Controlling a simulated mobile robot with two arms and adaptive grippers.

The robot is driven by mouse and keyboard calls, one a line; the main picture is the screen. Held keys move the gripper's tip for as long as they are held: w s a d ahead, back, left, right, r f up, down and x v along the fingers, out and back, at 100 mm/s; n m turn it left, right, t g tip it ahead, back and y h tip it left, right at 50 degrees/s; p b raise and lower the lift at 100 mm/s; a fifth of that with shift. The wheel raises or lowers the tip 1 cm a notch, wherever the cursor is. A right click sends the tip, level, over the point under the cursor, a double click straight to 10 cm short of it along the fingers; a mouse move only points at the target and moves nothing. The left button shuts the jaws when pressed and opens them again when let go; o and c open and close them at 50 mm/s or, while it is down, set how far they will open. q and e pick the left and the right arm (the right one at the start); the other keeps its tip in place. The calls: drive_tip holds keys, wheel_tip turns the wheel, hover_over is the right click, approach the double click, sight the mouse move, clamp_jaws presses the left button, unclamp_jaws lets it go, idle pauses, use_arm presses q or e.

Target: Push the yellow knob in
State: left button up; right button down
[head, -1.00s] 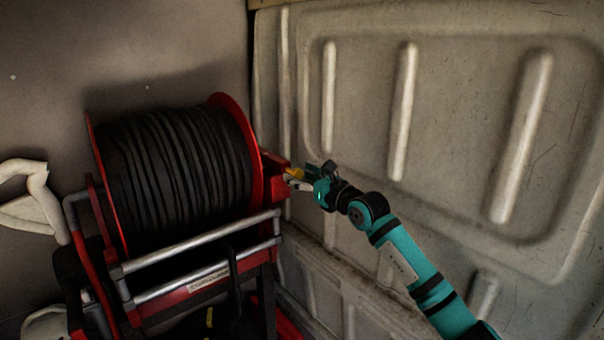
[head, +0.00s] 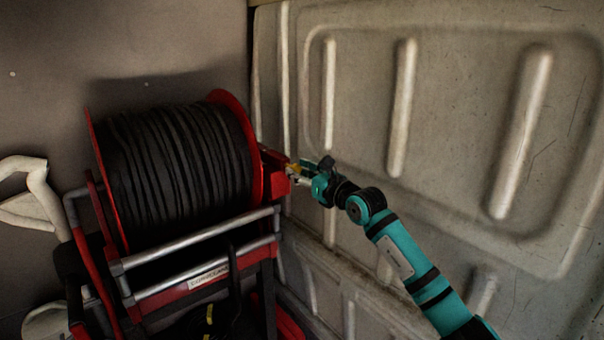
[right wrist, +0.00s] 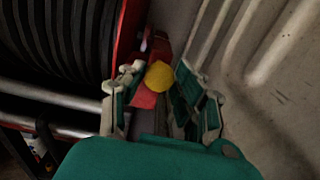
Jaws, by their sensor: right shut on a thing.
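The yellow knob (head: 293,167) sits on the red bracket at the right side of the hose reel. In the right wrist view the yellow knob (right wrist: 158,76) is round and lies between the fingers, with red bracket behind it. My right gripper (head: 298,174) reaches in from the right, with its fingertips at the knob. It also shows in the right wrist view (right wrist: 156,88), its two fingers on either side of the knob and shut on it. My left gripper is not in view.
The reel (head: 180,175) of black hose has red flanges and stands on a frame with silver bars (head: 200,238). A beige ribbed wall panel (head: 450,130) is close behind and right of my arm. A pale handle (head: 38,195) is at the far left.

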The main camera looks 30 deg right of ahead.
drive_tip(key=shift+w, duration=0.85)
drive_tip(key=shift+r, duration=0.15)
drive_tip(key=c, duration=1.2)
unclamp_jaws()
drive_tip(key=shift+o, duration=1.2)
drive_tip(key=shift+w, duration=0.15)
drive_tip(key=s, duration=1.2)
drive_tip(key=shift+d, duration=0.4)
